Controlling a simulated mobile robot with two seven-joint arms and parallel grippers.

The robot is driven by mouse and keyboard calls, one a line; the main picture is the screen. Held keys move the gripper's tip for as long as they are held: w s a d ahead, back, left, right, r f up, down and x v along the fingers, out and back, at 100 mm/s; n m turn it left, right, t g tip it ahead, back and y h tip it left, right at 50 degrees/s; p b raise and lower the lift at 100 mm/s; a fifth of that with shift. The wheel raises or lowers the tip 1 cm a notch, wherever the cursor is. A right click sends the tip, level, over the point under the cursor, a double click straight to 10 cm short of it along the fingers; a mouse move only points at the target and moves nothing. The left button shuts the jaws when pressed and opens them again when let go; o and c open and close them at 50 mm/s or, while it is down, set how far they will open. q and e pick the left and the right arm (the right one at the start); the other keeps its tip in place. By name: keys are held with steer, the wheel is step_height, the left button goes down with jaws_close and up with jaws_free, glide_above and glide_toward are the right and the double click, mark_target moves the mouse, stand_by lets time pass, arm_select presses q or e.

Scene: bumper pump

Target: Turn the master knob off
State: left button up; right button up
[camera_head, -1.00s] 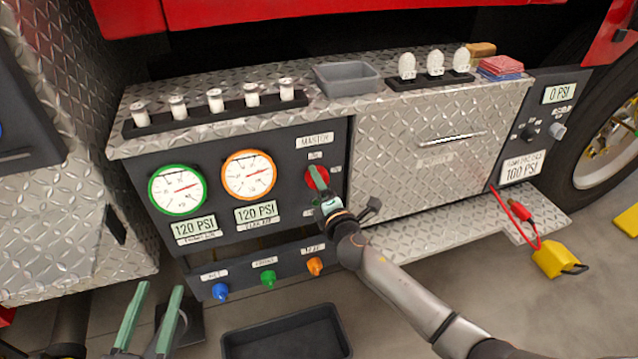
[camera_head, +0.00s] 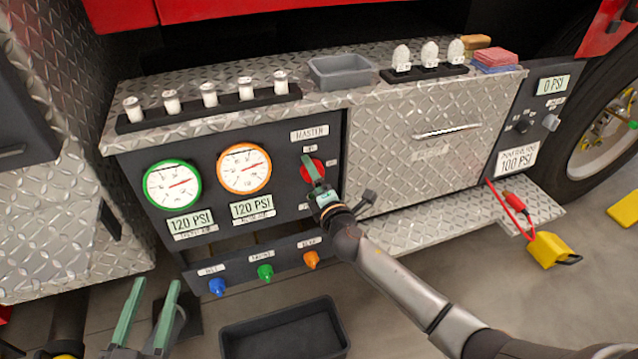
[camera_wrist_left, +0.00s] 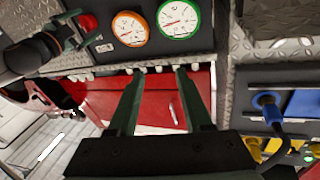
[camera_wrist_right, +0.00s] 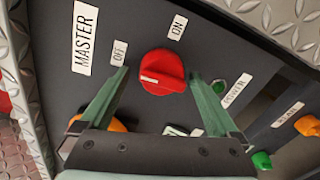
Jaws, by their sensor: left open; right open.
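The red master knob (camera_head: 312,168) is on the dark panel below the MASTER label (camera_head: 309,133). In the right wrist view the knob (camera_wrist_right: 162,72) sits between the open fingertips of my right gripper (camera_wrist_right: 158,78), with a gap visible on each side. Its white mark is on the left side, the side of the OFF label (camera_wrist_right: 119,52); the ON label (camera_wrist_right: 178,27) is above right. In the head view my right gripper (camera_head: 316,186) partly covers the knob. My left gripper (camera_head: 153,290) is open and empty, low at the left.
Two gauges, green-rimmed (camera_head: 172,184) and orange-rimmed (camera_head: 244,168), are left of the knob. Blue (camera_head: 217,287), green (camera_head: 265,272) and orange (camera_head: 311,259) knobs are below. A black tray (camera_head: 285,333) lies on the floor. A drawer (camera_head: 430,150) is at the right.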

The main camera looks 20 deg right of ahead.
arm_select(q)
step_height(320, 180, down, 11)
steer(key=s+n+g+y+p, duration=0.1)
steer(key=s+g+p, duration=0.1)
steer(key=g, duration=0.3)
steer(key=shift+s+a+f+n+y, duration=0.15)
steer(key=shift+s+n+y, duration=0.15)
arm_select(e)
steer(key=s+r, duration=0.1)
steer(key=s, duration=1.1)
steer(key=shift+s+d, duration=0.15)
steer(key=shift+d, duration=0.1)
